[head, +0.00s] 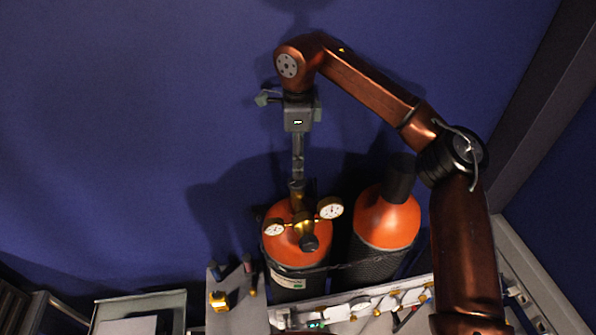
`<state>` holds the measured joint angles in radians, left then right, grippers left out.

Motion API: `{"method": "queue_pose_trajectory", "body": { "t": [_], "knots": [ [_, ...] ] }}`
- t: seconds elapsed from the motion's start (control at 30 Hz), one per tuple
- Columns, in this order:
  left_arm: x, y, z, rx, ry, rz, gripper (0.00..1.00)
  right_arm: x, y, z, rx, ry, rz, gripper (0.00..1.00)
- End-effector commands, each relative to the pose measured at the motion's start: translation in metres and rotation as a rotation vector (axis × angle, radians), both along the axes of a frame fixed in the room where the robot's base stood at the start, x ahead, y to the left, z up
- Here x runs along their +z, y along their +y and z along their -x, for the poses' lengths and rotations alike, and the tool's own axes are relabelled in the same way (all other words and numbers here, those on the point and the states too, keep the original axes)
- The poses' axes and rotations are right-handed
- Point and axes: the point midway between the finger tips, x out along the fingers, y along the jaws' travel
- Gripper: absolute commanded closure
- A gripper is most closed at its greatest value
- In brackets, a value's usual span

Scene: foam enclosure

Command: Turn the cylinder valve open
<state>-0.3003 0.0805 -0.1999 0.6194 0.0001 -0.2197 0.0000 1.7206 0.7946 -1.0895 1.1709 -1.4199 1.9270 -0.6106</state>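An orange-topped gas cylinder (290,246) stands upright at the lower centre. A brass valve (298,201) is on its top, with a brass regulator and two round white gauges (330,208) in front. My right arm comes in from the right, and my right gripper (297,180) points down at the top of the valve. Its fingers show as one narrow grey bar, edge-on. They appear to meet the valve top, but I cannot tell if they grip it or only touch it. My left gripper is not in view.
A second orange-topped cylinder (386,218) with a dark cap stands close on the right. A strap runs across both cylinders. A pale panel with several fittings (360,306) lies in front. A grey tray (140,308) is at lower left. Blue wall fills the back.

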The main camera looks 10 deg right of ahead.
Motion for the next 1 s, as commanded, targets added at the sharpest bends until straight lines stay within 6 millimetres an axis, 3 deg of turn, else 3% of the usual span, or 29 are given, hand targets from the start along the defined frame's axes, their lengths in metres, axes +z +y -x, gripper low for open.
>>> {"method": "queue_pose_trajectory", "body": {
  "t": [0.1,0.3,1.0],
  "knots": [
    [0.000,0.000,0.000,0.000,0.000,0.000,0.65,0.024,0.000,-0.001,-0.003,-0.002,-0.001,0.44],
    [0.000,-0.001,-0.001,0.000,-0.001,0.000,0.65,0.049,0.000,-0.001,-0.002,-0.001,0.000,0.44],
    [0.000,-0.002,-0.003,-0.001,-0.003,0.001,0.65,0.055,0.000,0.000,-0.001,0.000,0.000,0.44]
  ]
}}
